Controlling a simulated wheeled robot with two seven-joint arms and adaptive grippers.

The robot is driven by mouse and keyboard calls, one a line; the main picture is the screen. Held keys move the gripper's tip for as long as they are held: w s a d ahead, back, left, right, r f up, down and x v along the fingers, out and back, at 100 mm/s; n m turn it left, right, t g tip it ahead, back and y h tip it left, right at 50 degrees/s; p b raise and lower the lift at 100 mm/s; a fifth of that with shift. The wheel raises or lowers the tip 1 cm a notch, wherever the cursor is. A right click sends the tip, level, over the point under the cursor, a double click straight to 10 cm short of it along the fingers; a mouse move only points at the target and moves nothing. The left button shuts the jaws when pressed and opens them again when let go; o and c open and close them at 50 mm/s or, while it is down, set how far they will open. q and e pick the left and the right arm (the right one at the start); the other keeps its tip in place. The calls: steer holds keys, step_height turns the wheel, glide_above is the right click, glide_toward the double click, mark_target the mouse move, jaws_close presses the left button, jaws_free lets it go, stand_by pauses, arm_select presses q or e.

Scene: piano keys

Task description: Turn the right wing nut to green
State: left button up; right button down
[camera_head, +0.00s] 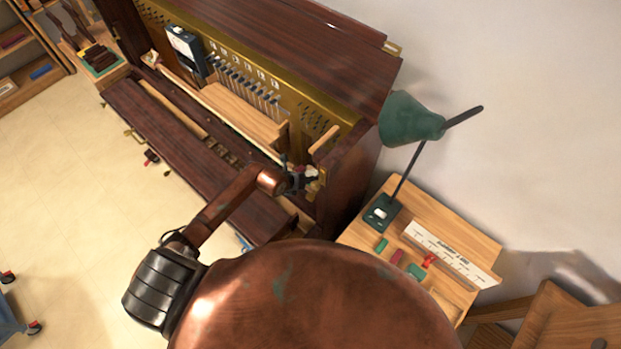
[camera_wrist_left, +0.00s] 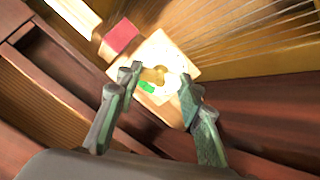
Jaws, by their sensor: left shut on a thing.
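The right wing nut (camera_wrist_left: 153,75) is a small brass piece on a pale wooden block (camera_wrist_left: 174,52) in the left wrist view. A green patch (camera_wrist_left: 147,87) shows just below the nut, on a bright, washed-out face. My left gripper (camera_wrist_left: 159,82) has one fingertip on each side of the nut and is shut on it. In the head view my left gripper (camera_head: 300,181) is at the right end of the piano's keyboard and covers the nut. Which way the nut points is hard to tell. My right gripper is not in view.
The dark wooden piano (camera_head: 345,165) surrounds the gripper, with its side wall close on the right. A red block (camera_wrist_left: 122,37) sits beside the pale block. A side table (camera_head: 465,225) at the right holds a green lamp (camera_head: 408,120) and small coloured pieces. The floor at left is mostly clear.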

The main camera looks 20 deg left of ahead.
arm_select(q)
steer(key=shift+a+f+m+b, duration=0.1)
steer(key=shift+m+b, duration=0.35)
steer(key=shift+m, duration=0.55)
steer(key=shift+c, duration=0.5)
steer(key=shift+m, duration=0.9)
steer(key=shift+m+b, duration=0.9)
steer(key=shift+m, duration=1)
steer(key=shift+b, duration=0.3)
